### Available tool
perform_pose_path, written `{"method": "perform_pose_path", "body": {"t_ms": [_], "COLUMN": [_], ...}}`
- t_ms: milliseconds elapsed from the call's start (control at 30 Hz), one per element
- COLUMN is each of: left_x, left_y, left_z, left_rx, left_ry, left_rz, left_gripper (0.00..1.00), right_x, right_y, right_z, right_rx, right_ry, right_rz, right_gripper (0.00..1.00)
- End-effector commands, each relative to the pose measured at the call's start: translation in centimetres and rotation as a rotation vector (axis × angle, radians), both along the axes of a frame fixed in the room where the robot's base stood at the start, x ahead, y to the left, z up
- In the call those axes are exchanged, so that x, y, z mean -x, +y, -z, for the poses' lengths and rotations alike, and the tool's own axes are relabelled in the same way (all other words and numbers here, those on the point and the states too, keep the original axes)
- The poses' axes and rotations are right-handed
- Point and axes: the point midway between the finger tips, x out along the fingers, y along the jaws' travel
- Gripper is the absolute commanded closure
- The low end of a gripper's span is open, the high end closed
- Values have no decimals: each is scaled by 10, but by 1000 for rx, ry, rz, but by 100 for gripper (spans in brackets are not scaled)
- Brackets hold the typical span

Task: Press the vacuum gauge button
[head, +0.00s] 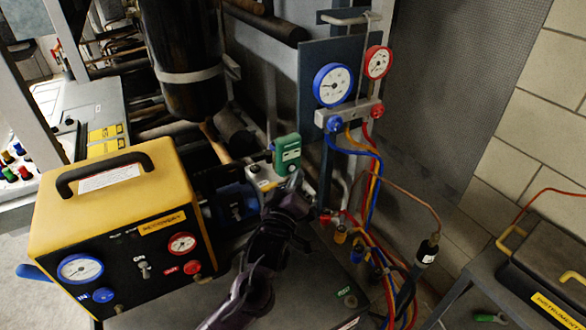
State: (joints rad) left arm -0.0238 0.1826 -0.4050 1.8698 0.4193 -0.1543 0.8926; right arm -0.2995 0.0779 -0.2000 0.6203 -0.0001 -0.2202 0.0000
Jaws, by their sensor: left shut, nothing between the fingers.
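A small green device with a pale face, which looks like the vacuum gauge (287,151), stands upright on a whitish unit in the middle of the head view. Its button is too small to make out. My left gripper (295,181) is shut and empty. Its tip is just below the green gauge in the picture, in front of the whitish unit. I cannot tell whether it touches anything. The dark arm behind it hides part of the bench and the unit's lower front. My right gripper is not in view.
A yellow recovery machine (118,205) with dials stands at left. A manifold with a blue gauge (333,85) and a red gauge (378,62) hangs behind at right, with coloured hoses (372,200) dropping to the bench. A black cylinder (183,60) stands behind.

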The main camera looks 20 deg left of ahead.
Motion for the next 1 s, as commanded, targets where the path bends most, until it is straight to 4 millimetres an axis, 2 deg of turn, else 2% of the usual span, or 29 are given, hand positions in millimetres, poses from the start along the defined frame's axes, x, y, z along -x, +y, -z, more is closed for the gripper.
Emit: {"method": "perform_pose_path", "body": {"t_ms": [233,700,1000], "left_x": [2,35,42], "left_y": [-3,-35,-43], "left_z": [0,1,3], "left_rx": [1,2,0], "left_ry": [1,1,1], "left_rz": [1,2,1], "left_gripper": [100,100,100], "right_x": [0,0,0], "right_y": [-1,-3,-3], "right_z": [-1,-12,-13], "right_rx": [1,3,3], "right_ry": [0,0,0], "right_rz": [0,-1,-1], "right_gripper": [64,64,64]}}
